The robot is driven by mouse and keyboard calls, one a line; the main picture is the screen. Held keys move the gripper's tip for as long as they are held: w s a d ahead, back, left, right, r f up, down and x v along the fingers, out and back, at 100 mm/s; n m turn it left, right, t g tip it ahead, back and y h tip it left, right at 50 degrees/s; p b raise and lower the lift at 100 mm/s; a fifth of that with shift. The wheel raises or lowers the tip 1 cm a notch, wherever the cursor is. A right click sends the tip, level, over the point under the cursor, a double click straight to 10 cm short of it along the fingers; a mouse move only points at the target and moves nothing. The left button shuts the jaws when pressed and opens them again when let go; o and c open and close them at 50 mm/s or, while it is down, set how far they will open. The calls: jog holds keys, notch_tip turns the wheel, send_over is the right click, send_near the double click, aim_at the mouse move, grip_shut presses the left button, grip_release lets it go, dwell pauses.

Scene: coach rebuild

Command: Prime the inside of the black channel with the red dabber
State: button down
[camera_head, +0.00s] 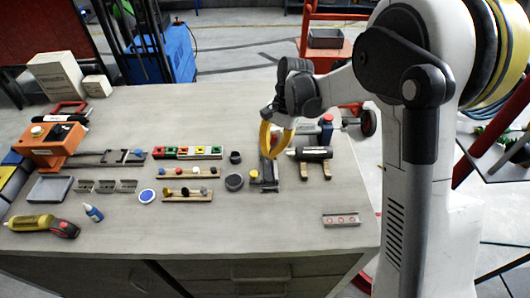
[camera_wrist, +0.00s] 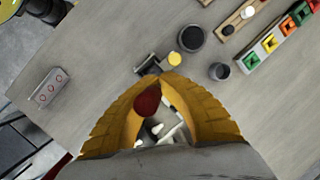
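My gripper (camera_head: 270,156) has yellow curved fingers, which also fill the lower wrist view (camera_wrist: 164,80). Their tips nearly meet. The dark red dabber end (camera_wrist: 147,103) shows between the fingers, against the inner side of one; they seem closed on it, and its lower part is hidden. Below the tips is a dark holder (camera_head: 264,184) with a yellow-topped piece (camera_head: 253,174) beside it. A long dark strip with black pieces (camera_head: 133,157) lies at the left beside an orange device; I cannot tell surely whether this is the black channel.
A dark round tin (camera_head: 234,182) and small dark cup (camera_head: 235,157) stand left of the holder. A dark-headed tool (camera_head: 308,154) lies close to its right. Wooden racks (camera_head: 187,195) stand further left. The front right tabletop is mostly clear around a plate with red rings (camera_head: 341,220).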

aim_at(267, 184)
jog(key=shift+f+b, duration=0.3)
jog(key=shift+f, duration=0.2)
jog(key=shift+f+b, duration=1.9)
jog(key=shift+f, duration=1.7)
jog(key=shift+r, duration=0.1)
jog(key=shift+s, duration=1.3)
notch_tip(267, 184, up, 8)
jog(key=p, duration=0.4)
jog(key=shift+p, duration=0.4)
